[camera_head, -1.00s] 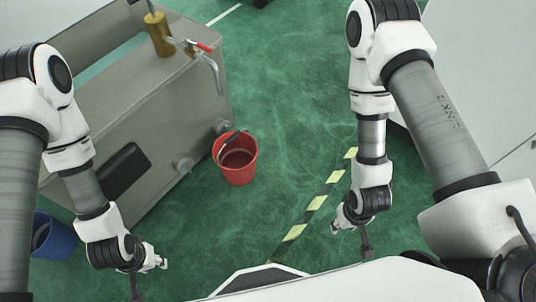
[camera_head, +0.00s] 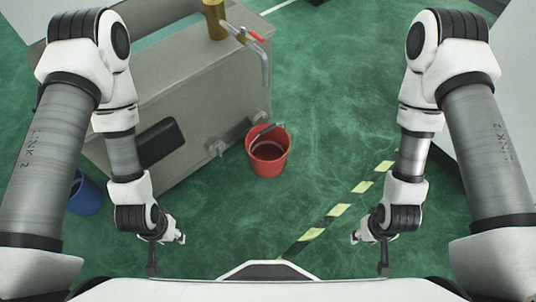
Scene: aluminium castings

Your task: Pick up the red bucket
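The red bucket (camera_head: 268,160) stands upright on the green floor, beside the front corner of a grey metal tank. Its dark handle rests on the rim, and its inside looks dark. My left gripper (camera_head: 168,250) hangs low at the left, nearer to me than the bucket and apart from it. My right gripper (camera_head: 371,250) hangs low at the right, also apart from the bucket. Both grippers are small here, and I cannot tell whether their fingers are open or shut. Nothing shows held in either one.
The grey tank (camera_head: 190,90) with a brass fitting and red-handled tap (camera_head: 255,36) fills the upper left. A blue bucket (camera_head: 85,195) stands at the left, partly hidden by my arm. A yellow-black floor stripe (camera_head: 340,210) runs at right. Floor around the red bucket's right side is clear.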

